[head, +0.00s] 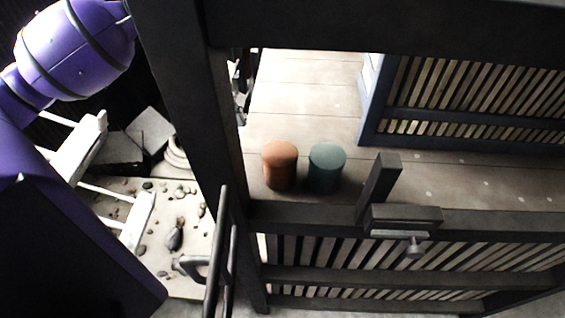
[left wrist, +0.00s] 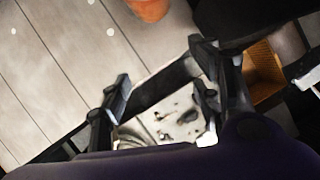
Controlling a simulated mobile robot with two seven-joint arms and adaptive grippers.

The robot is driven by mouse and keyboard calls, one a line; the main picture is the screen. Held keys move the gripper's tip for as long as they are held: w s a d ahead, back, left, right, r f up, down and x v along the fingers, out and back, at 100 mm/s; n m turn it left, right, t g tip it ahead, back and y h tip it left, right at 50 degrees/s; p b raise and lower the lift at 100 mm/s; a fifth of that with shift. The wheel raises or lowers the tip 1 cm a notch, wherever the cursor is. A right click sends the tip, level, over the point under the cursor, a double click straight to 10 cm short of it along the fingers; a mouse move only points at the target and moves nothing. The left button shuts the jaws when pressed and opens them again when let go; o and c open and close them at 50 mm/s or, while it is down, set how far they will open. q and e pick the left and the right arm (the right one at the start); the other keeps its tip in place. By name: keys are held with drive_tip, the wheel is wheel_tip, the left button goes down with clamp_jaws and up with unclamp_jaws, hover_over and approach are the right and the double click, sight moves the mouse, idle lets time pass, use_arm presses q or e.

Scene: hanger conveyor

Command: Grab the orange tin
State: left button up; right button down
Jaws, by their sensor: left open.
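The orange tin (head: 280,166) is a short upright cylinder on the wooden deck, just beyond the dark rail in the head view. A teal tin (head: 326,167) stands close to its right. In the left wrist view part of an orange round thing, likely the orange tin (left wrist: 150,8), shows at the top edge. My left gripper (left wrist: 160,68) has its two dark fingers spread, with nothing between them. The orange thing is beyond the fingertips, apart from them. I cannot surely pick out the left gripper in the head view. My right gripper is not in view.
A dark post (head: 183,95) and a thick rail (head: 300,216) stand in front of the deck (head: 305,100). A slatted panel (head: 465,85) is at the upper right. Pale ground with stones (head: 175,235) lies lower left. The deck behind the tins is clear.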

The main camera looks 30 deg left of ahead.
sight(276, 149)
use_arm(q)
drive_tip(key=d, duration=0.6)
drive_tip(key=shift+w+d+r+p, duration=0.2)
drive_tip(key=shift+p, duration=0.2)
drive_tip(key=shift+d, duration=0.45)
drive_tip(key=d+p, duration=0.1)
drive_tip(key=d, duration=0.3)
drive_tip(key=shift+w, duration=0.1)
drive_tip(key=x, duration=0.2)
drive_tip(key=shift+f, duration=0.55)
drive_tip(key=shift+c, duration=0.5)
drive_tip(key=c, duration=1.1)
